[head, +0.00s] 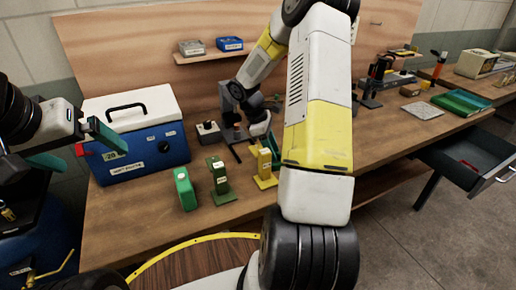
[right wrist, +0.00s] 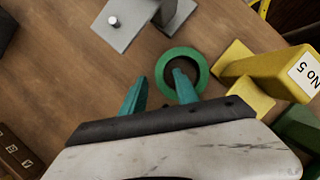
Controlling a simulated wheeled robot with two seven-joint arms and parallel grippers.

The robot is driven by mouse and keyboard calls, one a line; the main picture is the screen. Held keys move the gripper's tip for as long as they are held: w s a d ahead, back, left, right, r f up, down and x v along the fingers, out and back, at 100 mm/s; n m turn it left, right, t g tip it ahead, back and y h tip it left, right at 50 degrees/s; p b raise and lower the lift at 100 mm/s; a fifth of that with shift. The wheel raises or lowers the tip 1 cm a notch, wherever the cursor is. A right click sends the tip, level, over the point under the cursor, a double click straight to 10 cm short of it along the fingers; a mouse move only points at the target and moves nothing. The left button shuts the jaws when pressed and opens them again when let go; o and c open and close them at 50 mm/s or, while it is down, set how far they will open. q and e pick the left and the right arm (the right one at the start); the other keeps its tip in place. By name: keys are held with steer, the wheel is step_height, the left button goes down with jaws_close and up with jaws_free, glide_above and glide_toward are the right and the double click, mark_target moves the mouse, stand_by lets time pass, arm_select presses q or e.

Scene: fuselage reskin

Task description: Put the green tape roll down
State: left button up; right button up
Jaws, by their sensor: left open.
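The green tape roll (right wrist: 197,62) appears to lie flat on the wooden bench in the right wrist view. My right gripper (right wrist: 158,88) is open above it, its teal fingers apart. One fingertip overlaps the roll's hole and the other is to the left, outside the ring. I see no finger closed on the roll. In the head view my right gripper (head: 262,132) is down at the bench behind the yellow stand, its fingers mostly hidden, and I cannot make out the roll there. My left gripper (head: 78,150) is open and empty in front of the blue cooler.
A yellow stand (head: 265,168) labelled No 5 is just right of the roll in the right wrist view (right wrist: 265,75). Green stands (head: 218,178) are nearby. A grey metal fixture (right wrist: 130,22) lies beyond the roll. The blue cooler (head: 150,150) occupies the bench's left.

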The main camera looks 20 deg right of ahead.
jaws_close()
steer(key=shift+r, duration=0.15)
